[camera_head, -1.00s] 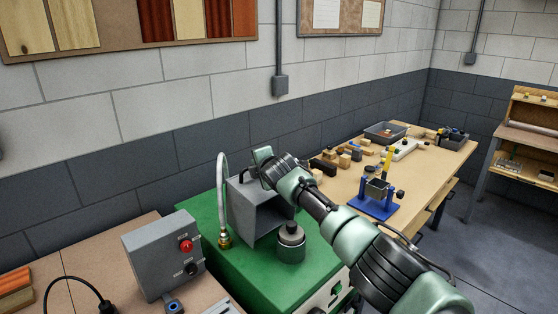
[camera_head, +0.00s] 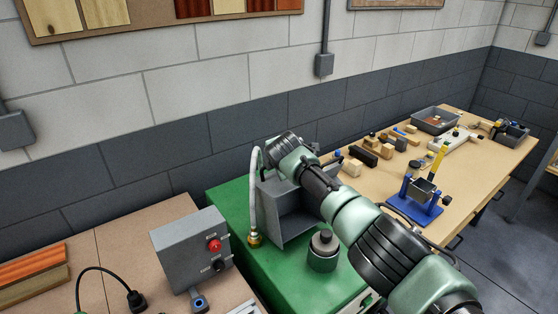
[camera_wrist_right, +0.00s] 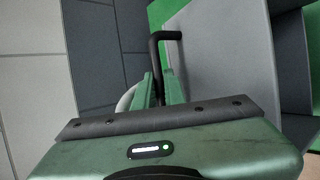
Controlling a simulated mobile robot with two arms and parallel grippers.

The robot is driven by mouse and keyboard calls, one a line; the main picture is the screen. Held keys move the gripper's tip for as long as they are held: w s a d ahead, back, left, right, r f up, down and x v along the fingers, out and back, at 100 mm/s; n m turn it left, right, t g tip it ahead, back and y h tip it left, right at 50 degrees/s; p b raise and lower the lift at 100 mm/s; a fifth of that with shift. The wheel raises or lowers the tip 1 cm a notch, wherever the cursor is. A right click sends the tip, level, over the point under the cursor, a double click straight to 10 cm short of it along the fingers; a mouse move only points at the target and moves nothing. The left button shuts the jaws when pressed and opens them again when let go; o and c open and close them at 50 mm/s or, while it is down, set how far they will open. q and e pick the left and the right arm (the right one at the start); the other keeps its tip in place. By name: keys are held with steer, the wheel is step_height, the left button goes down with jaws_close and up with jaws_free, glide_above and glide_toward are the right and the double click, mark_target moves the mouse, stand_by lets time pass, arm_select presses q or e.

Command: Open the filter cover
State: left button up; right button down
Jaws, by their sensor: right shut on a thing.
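A grey box-shaped housing (camera_head: 282,231) with an open front stands on the green machine (camera_head: 300,285). My right arm reaches over it, and the wrist covers its upper part in the head view. In the right wrist view, the fingers of my right gripper (camera_wrist_right: 160,88) are shut on a black bent handle (camera_wrist_right: 166,36), beside a grey panel (camera_wrist_right: 220,65). I cannot tell for sure whether this panel is the filter cover. The fingertips are hidden in the head view. My left gripper is not in view.
A pale hose (camera_head: 254,190) rises close beside the housing. A dark canister (camera_head: 322,252) stands in front of it. A grey control box (camera_head: 185,250) with a red button is at the left. Behind, a wooden bench (camera_head: 400,215) holds blocks and a blue stand (camera_head: 420,200).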

steer(key=c, duration=1.5)
jaws_free()
steer(key=shift+s, duration=0.1)
steer(key=shift+v, duration=0.95)
steer(key=shift+b+v, duration=1)
steer(key=shift+v, duration=1.95)
